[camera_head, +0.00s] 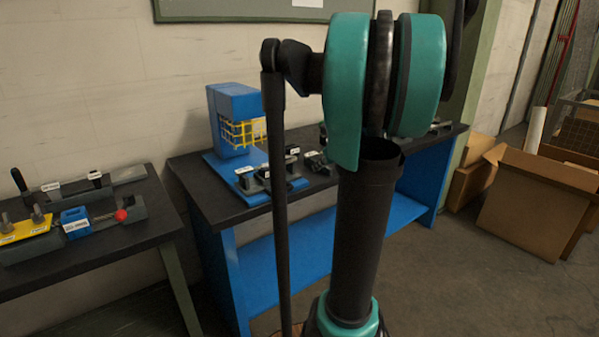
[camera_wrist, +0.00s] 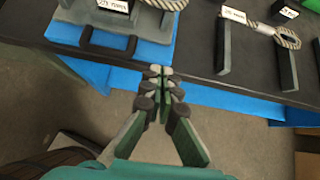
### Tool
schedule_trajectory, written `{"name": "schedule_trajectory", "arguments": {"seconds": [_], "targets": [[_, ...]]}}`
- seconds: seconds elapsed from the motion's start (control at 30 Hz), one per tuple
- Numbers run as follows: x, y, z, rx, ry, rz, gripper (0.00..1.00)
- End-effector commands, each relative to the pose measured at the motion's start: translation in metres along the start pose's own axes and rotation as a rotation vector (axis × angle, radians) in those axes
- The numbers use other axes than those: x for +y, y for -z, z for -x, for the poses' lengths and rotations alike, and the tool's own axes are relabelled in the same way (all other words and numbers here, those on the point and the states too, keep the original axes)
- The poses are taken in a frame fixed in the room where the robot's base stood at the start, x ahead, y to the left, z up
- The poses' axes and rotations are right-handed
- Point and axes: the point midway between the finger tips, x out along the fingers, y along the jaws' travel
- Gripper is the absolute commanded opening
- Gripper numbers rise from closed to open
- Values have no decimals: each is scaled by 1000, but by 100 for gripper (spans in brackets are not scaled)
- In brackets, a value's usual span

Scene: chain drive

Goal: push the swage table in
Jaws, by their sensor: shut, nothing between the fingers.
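A blue machine (camera_head: 235,108) with a yellow mesh guard stands on a blue base plate (camera_head: 222,172) on the middle bench. A low grey carriage, likely the swage table (camera_head: 252,183), lies at the front of that plate. In the wrist view, the grey carriage (camera_wrist: 150,22) bears a white label and a piece of grey rope. A black U-shaped handle (camera_wrist: 108,40) projects from its front. My gripper (camera_wrist: 160,72) is shut and empty. Its fingertips appear by the plate's front right corner, right of the handle and apart from it. The gripper is hidden in the head view.
The dark bench top (camera_wrist: 200,60) holds a rope loop (camera_wrist: 275,30) and grey bars to the right. My arm hides part of the bench in the head view. A left bench (camera_head: 40,262) carries other fixtures. Cardboard boxes (camera_head: 530,205) stand on the right floor.

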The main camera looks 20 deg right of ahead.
Motion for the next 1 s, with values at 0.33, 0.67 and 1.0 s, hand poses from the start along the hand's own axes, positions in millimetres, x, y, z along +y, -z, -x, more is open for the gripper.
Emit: {"name": "schedule_trajectory", "arguments": {"seconds": [0.33,0.67,1.0], "targets": [[-3,-2,1,-5,2,-27,0],[-2,-2,-24,-4,-1,-23,0],[-3,-2,-82,-4,0,-22,0]]}}
